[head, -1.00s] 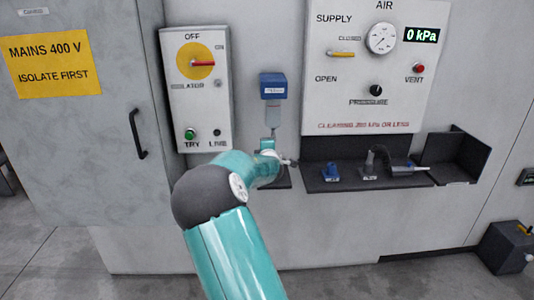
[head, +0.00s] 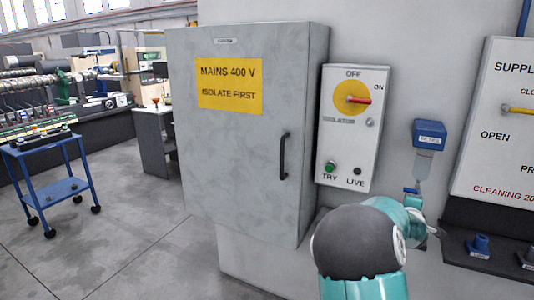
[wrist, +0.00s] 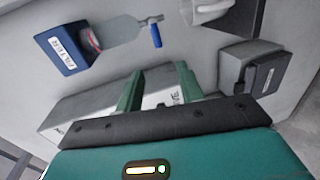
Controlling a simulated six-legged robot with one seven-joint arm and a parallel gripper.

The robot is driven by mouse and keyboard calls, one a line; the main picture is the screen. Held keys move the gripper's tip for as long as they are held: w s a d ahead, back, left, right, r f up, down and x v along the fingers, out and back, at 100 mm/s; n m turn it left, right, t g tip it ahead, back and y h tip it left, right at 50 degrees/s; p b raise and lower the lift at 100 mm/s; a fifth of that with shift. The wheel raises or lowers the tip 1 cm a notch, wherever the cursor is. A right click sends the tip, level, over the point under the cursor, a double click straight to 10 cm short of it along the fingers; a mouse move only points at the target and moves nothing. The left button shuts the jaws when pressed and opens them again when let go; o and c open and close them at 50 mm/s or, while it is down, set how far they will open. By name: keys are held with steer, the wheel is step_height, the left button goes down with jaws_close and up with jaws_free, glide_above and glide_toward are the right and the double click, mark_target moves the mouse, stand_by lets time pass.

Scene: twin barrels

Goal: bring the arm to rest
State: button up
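My arm reaches forward from the lower right of the head view, with a dark rounded joint (head: 355,246) and teal links. Its far end lies below the blue filter (head: 430,135), and the fingers are too small to read there. In the wrist view, the two green fingers of my gripper (wrist: 158,88) stand apart with nothing held between them. The filter with its clear bowl shows there too (wrist: 68,48), beyond the fingers, beside a small blue lever (wrist: 156,35).
A grey mains cabinet (head: 235,150) with a dark handle stands left of the isolator box (head: 352,135); the isolator's red handle points right. A white air panel (head: 500,120) and a dark tray (head: 490,222) are at right. Open floor lies left, with a blue trolley (head: 45,175).

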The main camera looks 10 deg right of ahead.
steer(key=s+a+r+m+g+y, duration=0.1)
steer(key=s+a+m+g+y, duration=0.3)
steer(key=s+a, duration=0.6)
steer(key=s+a+r+m+y, duration=0.25)
steer(key=s+a+m, duration=0.25)
steer(key=a, duration=0.8)
steer(key=s+a+m+g+y, duration=0.1)
steer(key=s+a, duration=0.6)
steer(key=s, duration=0.3)
steer(key=s+a+f+g+y, duration=0.1)
steer(key=s+a+g, duration=0.1)
steer(key=s+a, duration=0.6)
steer(key=shift+s+a+m, duration=0.25)
steer(key=shift+s+m, duration=0.15)
steer(key=shift+s, duration=0.45)
